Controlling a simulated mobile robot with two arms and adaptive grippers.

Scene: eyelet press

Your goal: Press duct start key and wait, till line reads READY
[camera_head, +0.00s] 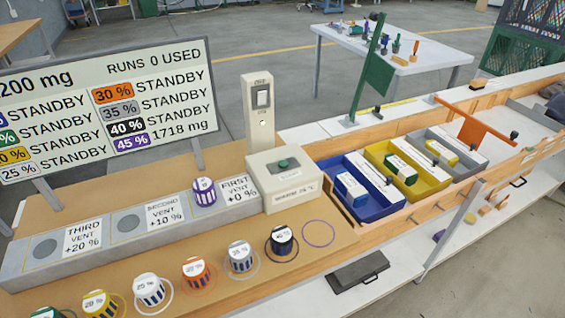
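A pale box (268,191) with a dark green button (284,162) on its sloped top stands at the right end of the grey vent duct (100,248). Its small front line is hard to read, ending in what looks like °C. Behind it a beige post (257,125) carries a dark-framed rocker switch (262,97). Which is the duct start key I cannot tell. The display board (106,100) shows RUNS 0 USED, several STANDBY rows and 45 % with 1718 mg. A purple-striped cup (205,193) sits on the duct by the FIRST VENT label (238,189). Neither gripper shows.
Several striped cups, including a black one (282,241) and an orange one (196,272), stand along the bench front; a purple ring (319,233) is empty. Blue (371,210), yellow and grey bins lie right. Green (376,75) and orange (468,128) flag-like barriers stand near them.

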